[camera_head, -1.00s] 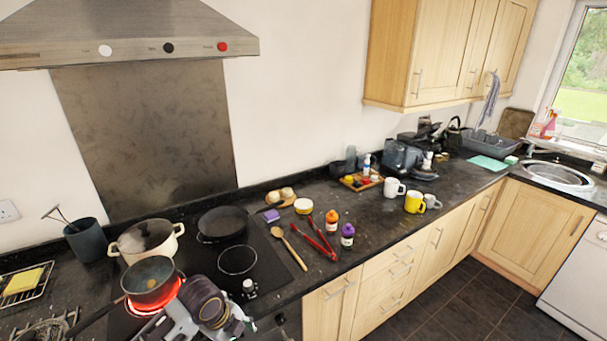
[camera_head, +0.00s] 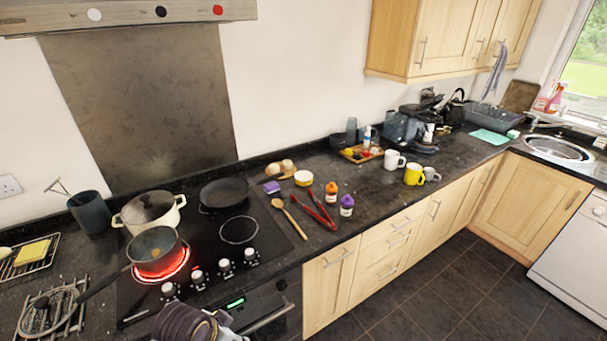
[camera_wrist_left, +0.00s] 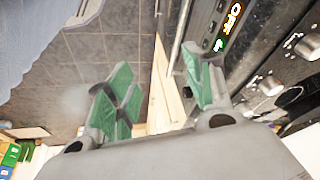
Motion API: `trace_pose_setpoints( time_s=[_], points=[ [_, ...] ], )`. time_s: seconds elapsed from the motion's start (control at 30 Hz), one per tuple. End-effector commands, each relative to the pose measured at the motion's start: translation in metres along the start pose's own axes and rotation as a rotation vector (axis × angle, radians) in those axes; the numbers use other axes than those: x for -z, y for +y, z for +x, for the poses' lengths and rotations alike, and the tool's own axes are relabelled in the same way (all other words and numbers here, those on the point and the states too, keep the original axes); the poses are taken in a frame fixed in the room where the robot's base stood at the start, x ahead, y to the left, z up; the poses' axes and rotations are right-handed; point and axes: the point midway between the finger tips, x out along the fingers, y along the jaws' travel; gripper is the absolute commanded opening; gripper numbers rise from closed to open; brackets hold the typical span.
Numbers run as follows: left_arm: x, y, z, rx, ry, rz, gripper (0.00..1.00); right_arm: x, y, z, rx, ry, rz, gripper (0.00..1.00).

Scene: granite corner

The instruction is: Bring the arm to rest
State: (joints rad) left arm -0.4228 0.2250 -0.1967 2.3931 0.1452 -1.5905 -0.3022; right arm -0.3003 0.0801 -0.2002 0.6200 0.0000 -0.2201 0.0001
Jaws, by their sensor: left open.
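My left gripper (camera_wrist_left: 158,90) shows in the left wrist view with its green-padded fingers apart and nothing between them. It is in front of the cooker's control panel (camera_wrist_left: 262,60), with tiled floor (camera_wrist_left: 100,50) beyond the fingers. In the head view only a dark, rounded part of my arm shows at the bottom edge, in front of the oven; the fingers are out of that picture. My right gripper is in neither view.
A saucepan (camera_head: 158,255) stands on a glowing red hob ring, its handle pointing lower left. A lidded cream pot (camera_head: 150,212) and a black frying pan (camera_head: 228,195) stand behind. Cooker knobs (camera_head: 225,268) are close to my arm. The floor (camera_head: 440,290) at the right is clear.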

Motion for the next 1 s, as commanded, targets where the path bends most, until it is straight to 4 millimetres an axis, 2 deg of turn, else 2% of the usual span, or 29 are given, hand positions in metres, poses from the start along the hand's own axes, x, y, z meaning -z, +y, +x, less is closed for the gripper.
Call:
trace_pose_setpoints(
  time_s=[0.2,0.63,1.0],
  points=[
    [-0.021,-0.003,-0.006,0.036,-0.019,-0.2,0.52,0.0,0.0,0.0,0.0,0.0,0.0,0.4],
    [-0.05,-0.009,-0.016,0.093,-0.046,-0.437,0.52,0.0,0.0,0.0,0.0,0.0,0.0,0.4],
    [-0.055,-0.01,0.025,0.088,-0.057,-0.437,0.52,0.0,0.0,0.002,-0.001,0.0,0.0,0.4]
  ],
)
